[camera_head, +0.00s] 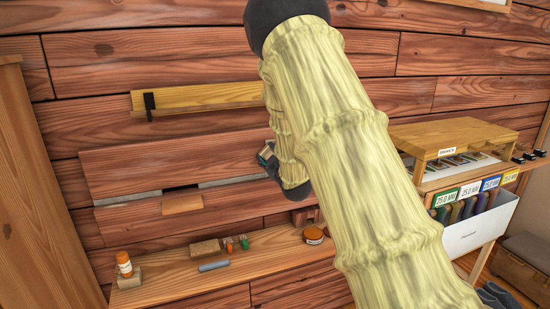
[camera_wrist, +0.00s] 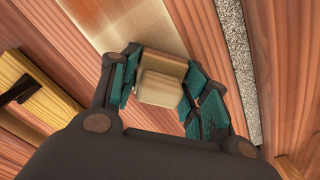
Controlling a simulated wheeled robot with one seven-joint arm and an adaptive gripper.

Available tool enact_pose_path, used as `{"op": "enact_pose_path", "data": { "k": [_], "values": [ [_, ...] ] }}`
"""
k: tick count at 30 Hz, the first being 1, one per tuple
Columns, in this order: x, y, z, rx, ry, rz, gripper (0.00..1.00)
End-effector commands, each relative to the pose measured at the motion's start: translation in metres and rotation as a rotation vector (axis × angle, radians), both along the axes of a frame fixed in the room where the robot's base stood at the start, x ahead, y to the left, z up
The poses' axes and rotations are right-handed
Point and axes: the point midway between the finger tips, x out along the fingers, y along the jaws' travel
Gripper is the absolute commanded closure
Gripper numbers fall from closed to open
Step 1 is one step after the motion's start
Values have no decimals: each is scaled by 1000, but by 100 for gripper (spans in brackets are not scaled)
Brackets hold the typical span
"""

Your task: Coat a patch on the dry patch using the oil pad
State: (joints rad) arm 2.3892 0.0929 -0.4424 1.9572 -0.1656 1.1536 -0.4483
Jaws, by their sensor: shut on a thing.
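The oil pad, a beige block (camera_wrist: 160,88), is between my gripper's teal-padded fingers (camera_wrist: 165,92) in the wrist view. My gripper is shut on it. A paler, smoother patch (camera_wrist: 115,22) on the reddish wall board lies just beyond the pad and looks like the dry patch. I cannot tell whether the pad touches the board. In the head view my gripper (camera_head: 268,158) is at the wall boards, partly hidden by my arm. The pad and the pale patch cannot be made out there.
A yellow board (camera_head: 205,97) with a black clip (camera_head: 149,106) is above. A grey strip (camera_head: 225,182) runs below. The low shelf (camera_head: 170,286) holds a bottle (camera_head: 124,264), a block (camera_head: 205,249) and a jar (camera_head: 313,236). A bench (camera_head: 450,139) and white bin (camera_head: 470,236) stand right.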

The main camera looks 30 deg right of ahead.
Motion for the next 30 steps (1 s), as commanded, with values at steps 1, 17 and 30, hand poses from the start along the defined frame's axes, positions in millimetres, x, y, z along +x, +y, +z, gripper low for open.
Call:
{"op": "enact_pose_path", "data": {
  "k": [1,17,30],
  "values": [
    [1,2,0,0,-1,1,73],
    [1,-6,10,-1,-3,-1,73],
    [-8,-35,9,0,-1,-1,73]
  ]
}}
